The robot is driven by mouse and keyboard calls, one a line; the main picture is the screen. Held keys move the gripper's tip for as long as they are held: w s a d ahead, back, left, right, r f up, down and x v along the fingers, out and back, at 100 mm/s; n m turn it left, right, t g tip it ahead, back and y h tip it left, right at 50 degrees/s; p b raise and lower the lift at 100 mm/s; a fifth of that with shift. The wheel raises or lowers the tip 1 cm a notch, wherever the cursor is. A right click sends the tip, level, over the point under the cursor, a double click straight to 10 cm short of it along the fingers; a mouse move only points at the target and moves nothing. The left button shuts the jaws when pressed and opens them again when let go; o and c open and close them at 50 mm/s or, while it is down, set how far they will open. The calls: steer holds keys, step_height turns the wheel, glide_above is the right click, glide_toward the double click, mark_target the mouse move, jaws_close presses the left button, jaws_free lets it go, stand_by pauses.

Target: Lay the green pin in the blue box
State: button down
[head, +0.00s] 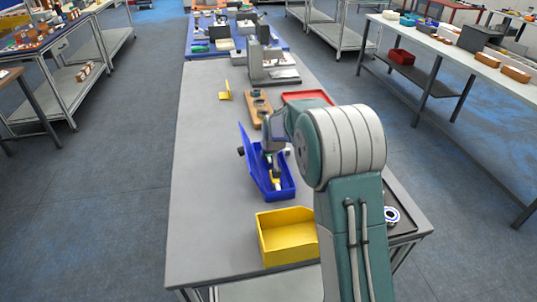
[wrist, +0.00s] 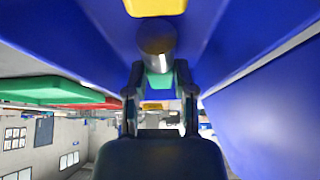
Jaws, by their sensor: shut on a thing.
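The blue box (head: 257,182) stands on the grey table with its lid raised on the left side; its blue wall also fills much of the wrist view (wrist: 265,110). My gripper (head: 275,168) reaches down into the box. In the wrist view my gripper (wrist: 158,88) is shut on the green pin (wrist: 158,79), which has a grey cylindrical end pointing away from the fingers. A yellow thing (wrist: 155,6) lies beyond that grey end. The pin cannot be made out in the head view, and whether it touches the box floor is unclear.
A yellow bin (head: 287,237) stands in front of the box. A brown holder (head: 254,112), a red tray (head: 307,97) and a small yellow stand (head: 225,95) lie behind it. A grey device (head: 268,68) is farther back. The table's left side is clear.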

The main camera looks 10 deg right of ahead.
steer(key=shift+f, duration=0.15)
steer(key=shift+c, duration=2.2)
jaws_free()
steer(key=shift+r, duration=0.35)
steer(key=s+f+v, duration=0.1)
steer(key=s+v, duration=0.1)
steer(key=v, duration=0.8)
steer(key=s+f+v, duration=0.1)
steer(key=s+v, duration=0.1)
steer(key=v, duration=0.9)
steer(key=s, duration=2.6)
steer(key=shift+s+a+r, duration=0.15)
steer(key=shift+s+a, duration=0.05)
steer(key=shift+s, duration=0.15)
